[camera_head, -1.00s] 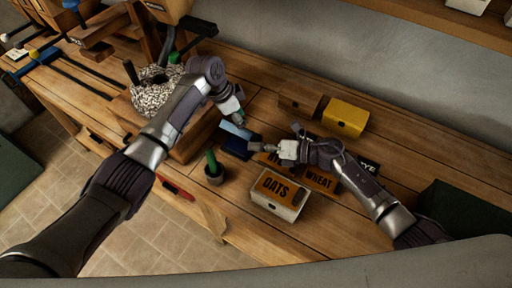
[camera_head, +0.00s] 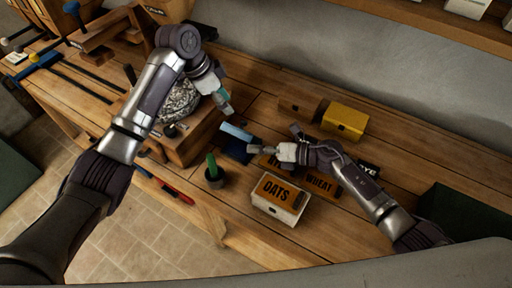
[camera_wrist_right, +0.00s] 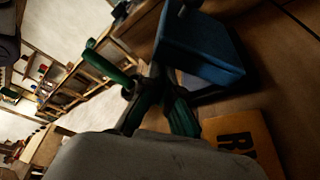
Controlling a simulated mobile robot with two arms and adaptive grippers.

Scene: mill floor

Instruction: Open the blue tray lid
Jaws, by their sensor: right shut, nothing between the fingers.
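The blue tray (camera_head: 236,150) sits on the workbench, dark blue inside or on its near part. Its lighter blue lid (camera_head: 236,131) stands tilted up along the far side. In the right wrist view the lid (camera_wrist_right: 203,48) is raised at an angle, with a gap between it and the tray (camera_wrist_right: 212,94). My right gripper (camera_head: 251,146) is shut and empty at the tray's right edge; its fingertips also show in the right wrist view (camera_wrist_right: 155,78). My left gripper (camera_head: 226,105) hangs above and left of the tray, apart from it; its jaw opening is unclear.
A small potted cactus (camera_head: 213,170) stands left of the tray's front. The OATS box (camera_head: 279,197), the WHEAT box (camera_head: 321,185) and a partly hidden RYE box (camera_wrist_right: 243,143) are close to my right arm. A yellow box (camera_head: 345,119) stands behind it.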

